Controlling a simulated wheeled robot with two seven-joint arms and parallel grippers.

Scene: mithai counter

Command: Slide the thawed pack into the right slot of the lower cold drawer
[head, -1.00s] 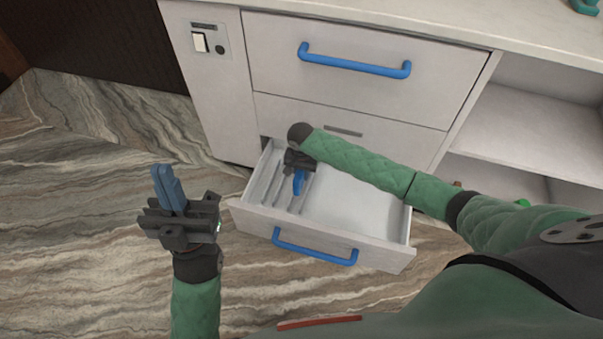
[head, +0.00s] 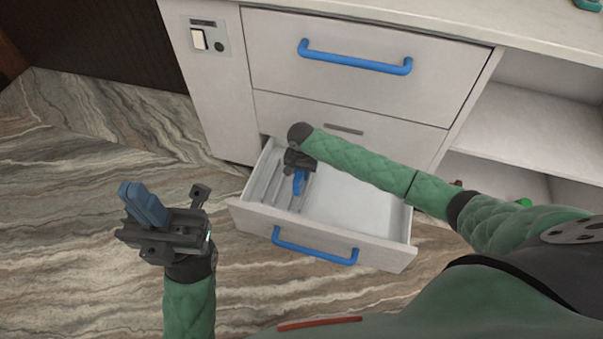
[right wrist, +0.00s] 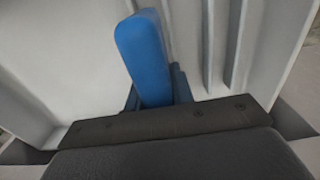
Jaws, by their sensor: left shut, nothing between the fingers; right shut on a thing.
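The lower cold drawer (head: 386,239) is pulled open, with narrow slots between thin dividers on its left side. My right gripper (head: 297,174) reaches down into this slotted part. It is shut on a bright blue, round-ended slab, which I take to be the thawed pack (head: 299,183). The slab also shows in the right wrist view (right wrist: 145,55), upright between darker blue finger parts, beside the pale dividers (right wrist: 208,45). My left gripper (head: 138,203) is shut and empty, above the floor left of the drawer.
A closed upper drawer with a blue handle (head: 355,58) is above. The open drawer's blue handle (head: 314,250) faces me. A switch panel (head: 205,38) is at left and open shelves (head: 530,125) at right. The drawer's wide right part (head: 352,208) looks bare.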

